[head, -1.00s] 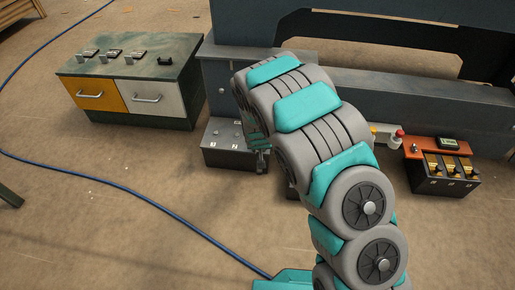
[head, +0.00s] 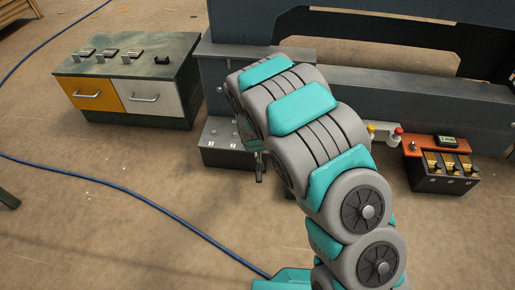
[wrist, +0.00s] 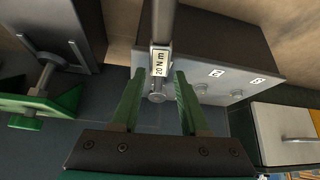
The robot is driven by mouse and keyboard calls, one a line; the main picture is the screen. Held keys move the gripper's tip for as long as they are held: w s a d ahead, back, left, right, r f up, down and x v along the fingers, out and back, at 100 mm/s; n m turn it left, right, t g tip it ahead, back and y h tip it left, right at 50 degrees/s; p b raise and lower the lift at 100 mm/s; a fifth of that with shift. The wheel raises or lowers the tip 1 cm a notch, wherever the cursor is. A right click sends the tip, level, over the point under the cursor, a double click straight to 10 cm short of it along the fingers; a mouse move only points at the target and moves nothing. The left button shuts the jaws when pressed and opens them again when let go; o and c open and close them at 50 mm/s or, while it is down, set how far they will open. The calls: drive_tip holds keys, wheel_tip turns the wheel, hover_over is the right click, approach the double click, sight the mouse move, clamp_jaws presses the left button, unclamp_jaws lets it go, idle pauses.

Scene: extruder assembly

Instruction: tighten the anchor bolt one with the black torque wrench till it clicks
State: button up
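My gripper (wrist: 160,72) has green fingers, one on each side of a dark grey torque wrench (wrist: 163,20) with a white "20 N m" label. It appears closed on the wrench near that label; finger contact is hard to see. The wrench's round end points back toward the palm and its shaft runs to the top of the wrist view. In the head view the wrench (head: 259,168) hangs below my arm, by the right side of a dark anchor box (head: 225,157). This box in the wrist view (wrist: 225,50) shows two number labels and two round bolt heads; other bolts are hidden.
A cabinet (head: 130,85) with yellow and white drawers stands at left. A large grey machine frame (head: 430,97) stands behind. A black box with an orange top (head: 440,180) sits at right. A blue cable (head: 150,203) crosses the open floor. A green fixture (wrist: 40,102) shows in the wrist view.

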drive_tip(key=o, duration=0.3)
drive_tip(key=shift+s+f, duration=0.15)
drive_tip(key=shift+s, duration=0.1)
